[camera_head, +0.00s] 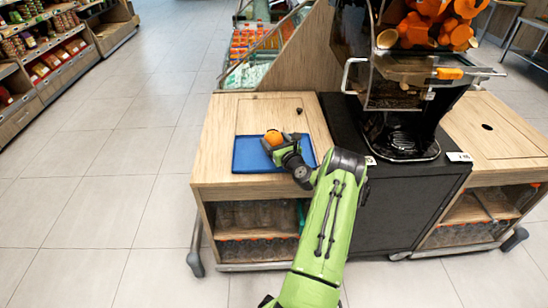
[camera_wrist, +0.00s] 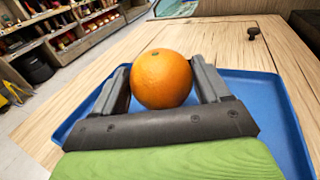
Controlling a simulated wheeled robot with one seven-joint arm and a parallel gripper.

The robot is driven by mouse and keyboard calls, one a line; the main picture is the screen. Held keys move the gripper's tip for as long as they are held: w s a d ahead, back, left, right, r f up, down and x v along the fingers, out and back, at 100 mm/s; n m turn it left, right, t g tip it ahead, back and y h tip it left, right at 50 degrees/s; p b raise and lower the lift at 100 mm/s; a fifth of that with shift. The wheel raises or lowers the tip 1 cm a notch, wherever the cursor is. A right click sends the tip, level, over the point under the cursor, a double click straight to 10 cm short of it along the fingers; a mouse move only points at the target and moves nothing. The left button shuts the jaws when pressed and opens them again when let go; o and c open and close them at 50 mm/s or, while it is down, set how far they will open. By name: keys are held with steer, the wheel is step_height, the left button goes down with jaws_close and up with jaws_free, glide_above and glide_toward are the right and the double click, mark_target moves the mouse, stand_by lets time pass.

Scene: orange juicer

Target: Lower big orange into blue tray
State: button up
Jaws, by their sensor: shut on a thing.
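The big orange (camera_wrist: 161,79) is between the two fingers of my gripper (camera_wrist: 162,85) in the wrist view, and the gripper is shut on it. In the head view the orange (camera_head: 273,137) shows at the end of my gripper (camera_head: 276,141), over the blue tray. The blue tray (camera_wrist: 265,97) lies flat on the wooden counter, and its rim surrounds the orange and fingers in the wrist view. In the head view the tray (camera_head: 246,161) is partly hidden by my arm. I cannot tell whether the orange touches the tray floor.
The wooden counter (camera_head: 221,122) has a small dark knob (camera_head: 299,111) behind the tray. The juicer (camera_head: 400,75) stands to the right on a black cabinet (camera_head: 415,200). Store shelves (camera_head: 40,55) are at the far left. The floor left of the counter is clear.

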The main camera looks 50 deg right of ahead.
steer(key=shift+f+b, duration=0.45)
steer(key=shift+f, duration=0.2)
stand_by(0.3)
steer(key=o, duration=1.1)
steer(key=shift+o, duration=0.2)
steer(key=f+p+v, duration=0.1)
steer(key=p+v, duration=0.2)
steer(key=v, duration=1.2)
steer(key=shift+s+a+r, duration=0.2)
steer(key=shift+s+r, duration=0.1)
steer(key=shift+r, duration=0.25)
